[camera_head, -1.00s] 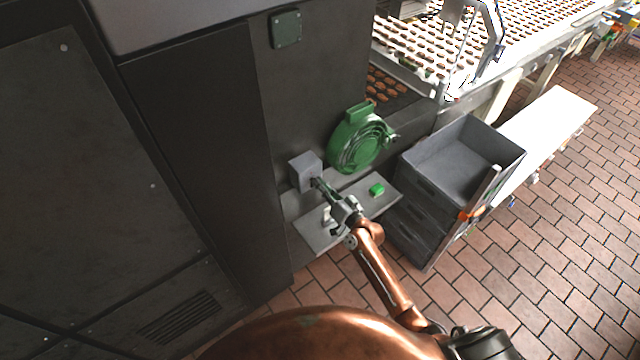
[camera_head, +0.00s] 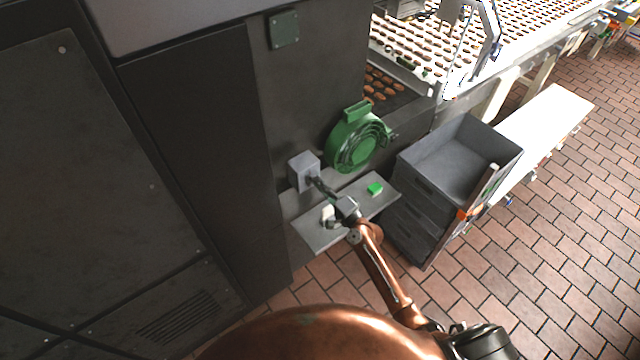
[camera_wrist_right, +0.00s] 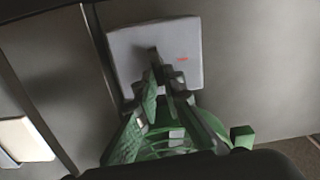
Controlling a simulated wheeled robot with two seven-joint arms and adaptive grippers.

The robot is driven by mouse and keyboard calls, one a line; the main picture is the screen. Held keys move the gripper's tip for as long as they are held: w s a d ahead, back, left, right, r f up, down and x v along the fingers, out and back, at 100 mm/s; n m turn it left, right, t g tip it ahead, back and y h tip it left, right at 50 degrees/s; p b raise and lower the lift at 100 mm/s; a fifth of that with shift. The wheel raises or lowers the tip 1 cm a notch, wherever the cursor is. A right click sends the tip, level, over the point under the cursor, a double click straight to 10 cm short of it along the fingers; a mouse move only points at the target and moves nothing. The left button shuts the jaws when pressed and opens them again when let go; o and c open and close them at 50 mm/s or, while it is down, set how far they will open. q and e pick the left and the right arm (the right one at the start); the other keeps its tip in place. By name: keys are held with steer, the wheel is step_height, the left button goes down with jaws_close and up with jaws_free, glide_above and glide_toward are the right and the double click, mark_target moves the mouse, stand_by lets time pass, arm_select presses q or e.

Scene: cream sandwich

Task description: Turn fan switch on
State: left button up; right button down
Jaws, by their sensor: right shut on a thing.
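The fan switch is a grey box (camera_head: 302,172) on the dark machine wall, left of the round green fan (camera_head: 352,150). In the right wrist view the pale box face (camera_wrist_right: 185,45) has a small red mark and a dark lever (camera_wrist_right: 153,56) sticking out. My right gripper (camera_head: 325,190) is at the box's front, its fingers (camera_wrist_right: 160,78) closed around the lever. The fingers hide part of the lever, and I cannot tell its exact position. The green fan also shows partly behind the fingers in the wrist view. My left gripper is not in view.
Stacked grey crates (camera_head: 425,188) stand to the right. A conveyor (camera_head: 415,62) with rows of brown biscuits runs behind. Brick floor at right is mostly clear.

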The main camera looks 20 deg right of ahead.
steer(key=shift+m, duration=0.6)
steer(key=c, duration=2)
jaws_free()
steer(key=shift+c, duration=0.2)
steer(key=v, duration=1.2)
